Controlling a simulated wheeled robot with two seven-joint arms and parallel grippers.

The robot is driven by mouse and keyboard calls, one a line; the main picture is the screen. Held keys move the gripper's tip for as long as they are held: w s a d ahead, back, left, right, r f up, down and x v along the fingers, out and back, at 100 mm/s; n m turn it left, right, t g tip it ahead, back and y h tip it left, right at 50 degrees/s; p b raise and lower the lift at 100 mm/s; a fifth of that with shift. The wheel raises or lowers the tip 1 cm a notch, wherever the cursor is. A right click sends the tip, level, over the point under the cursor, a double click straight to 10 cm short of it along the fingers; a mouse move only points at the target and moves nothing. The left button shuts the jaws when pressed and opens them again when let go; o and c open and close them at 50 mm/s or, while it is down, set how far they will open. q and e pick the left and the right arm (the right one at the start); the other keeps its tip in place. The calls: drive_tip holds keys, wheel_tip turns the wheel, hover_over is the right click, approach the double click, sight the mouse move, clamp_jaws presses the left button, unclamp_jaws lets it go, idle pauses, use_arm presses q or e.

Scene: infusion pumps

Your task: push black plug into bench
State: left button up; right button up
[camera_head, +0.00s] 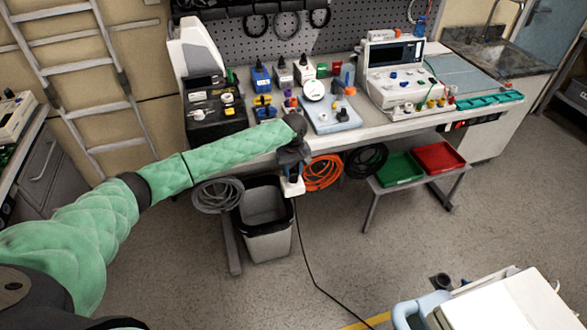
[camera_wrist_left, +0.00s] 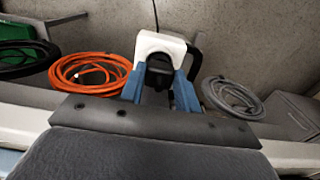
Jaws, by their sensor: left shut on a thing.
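A thin black cable runs from the gripper down to the floor in the head view. The bench (camera_head: 345,136) stands behind the gripper. Red and black sockets or switches (camera_head: 460,125) show on its front edge at the right; the edge behind my arm is hidden. My right gripper is not in view.
A grey cable coil (camera_head: 218,194), an orange coil (camera_head: 322,173) and a black coil (camera_head: 366,160) hang below the bench edge. A bin (camera_head: 265,230) stands beneath. Green (camera_head: 400,168) and red (camera_head: 438,157) trays are at the right. A white-and-blue cart (camera_head: 500,300) stands at the lower right.

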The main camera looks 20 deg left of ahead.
use_arm(q)
drive_tip(key=shift+f, duration=0.5)
drive_tip(key=o, duration=1.2)
drive_tip(key=shift+f, duration=0.1)
